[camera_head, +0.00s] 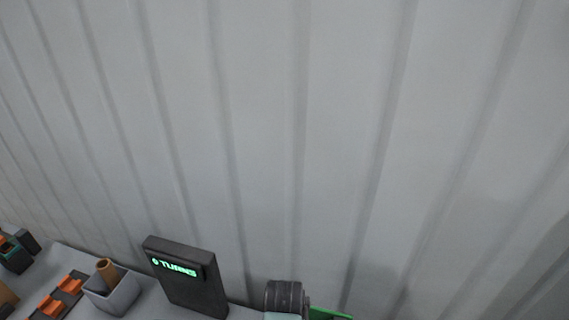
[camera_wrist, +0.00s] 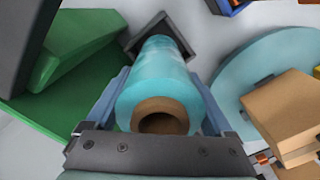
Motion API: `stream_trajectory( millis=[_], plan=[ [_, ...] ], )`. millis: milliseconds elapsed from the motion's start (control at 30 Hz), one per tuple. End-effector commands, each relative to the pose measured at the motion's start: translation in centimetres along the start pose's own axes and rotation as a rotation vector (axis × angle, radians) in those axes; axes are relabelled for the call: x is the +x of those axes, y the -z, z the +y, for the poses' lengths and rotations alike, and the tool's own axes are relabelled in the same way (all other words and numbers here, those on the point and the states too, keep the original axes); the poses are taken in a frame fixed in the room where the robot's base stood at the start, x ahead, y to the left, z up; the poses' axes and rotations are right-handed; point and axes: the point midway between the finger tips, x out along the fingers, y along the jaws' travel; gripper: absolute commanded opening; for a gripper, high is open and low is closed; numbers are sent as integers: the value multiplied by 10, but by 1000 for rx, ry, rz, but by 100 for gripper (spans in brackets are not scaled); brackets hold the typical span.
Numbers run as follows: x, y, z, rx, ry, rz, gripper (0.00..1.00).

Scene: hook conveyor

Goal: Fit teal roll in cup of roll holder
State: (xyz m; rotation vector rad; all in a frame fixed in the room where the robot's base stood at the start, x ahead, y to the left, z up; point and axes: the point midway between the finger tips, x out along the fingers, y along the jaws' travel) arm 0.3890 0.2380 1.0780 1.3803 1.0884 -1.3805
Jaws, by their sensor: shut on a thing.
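The teal roll (camera_wrist: 158,82), with a brown cardboard core (camera_wrist: 160,117) at its near end, lies between the two blue-grey fingers of my gripper (camera_wrist: 161,78) in the wrist view. The fingers are shut on its sides. Beyond its far end is a dark grey, square-sided cup (camera_wrist: 183,38), which looks like the cup of the roll holder. The roll's far end overlaps the cup in the picture and hides part of it. I cannot tell whether the roll is inside the cup or above it. The roll is not clearly visible in the head view.
In the wrist view, a green block (camera_wrist: 75,48) is close on the left, and a pale teal disc (camera_wrist: 232,88) with cardboard boxes (camera_wrist: 285,108) on the right. The head view shows a dark display box (camera_head: 185,280), a grey bin (camera_head: 112,299) with a brown tube, and a ribbed wall (camera_head: 330,130).

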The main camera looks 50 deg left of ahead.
Motion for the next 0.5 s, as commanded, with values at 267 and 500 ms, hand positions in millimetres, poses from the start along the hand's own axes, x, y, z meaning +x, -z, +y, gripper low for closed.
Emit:
stream_trajectory(
  millis=[267,500],
  plan=[
    [4,1,1,0,-2,2,0],
    [9,1,1,0,-2,2,0]
  ],
)
